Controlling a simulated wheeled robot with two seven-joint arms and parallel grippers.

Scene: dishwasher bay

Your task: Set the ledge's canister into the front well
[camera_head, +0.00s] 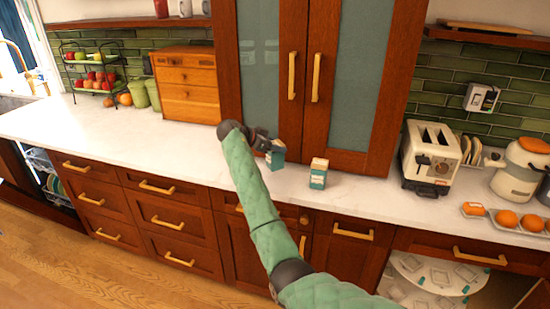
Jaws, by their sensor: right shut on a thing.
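My right arm, in a green padded sleeve, reaches up from the bottom to the back of the counter. My right gripper (262,141) is shut on a small teal container with a pale label (276,154), in front of the cabinet doors. Its fingers are dark and small here, and part of the container is hidden by them. I cannot tell whether its base touches the counter. A second, similar teal and white container (319,173) stands upright to the right. I cannot make out which is the canister, or a front well. My left gripper is not in view.
A toaster (432,156) and a tray of oranges (506,218) stand on the right of the counter (130,137). A wooden drawer box (187,84) and fruit rack (92,72) stand at the left. A rack with dishes (50,180) shows at lower left. The left counter front is clear.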

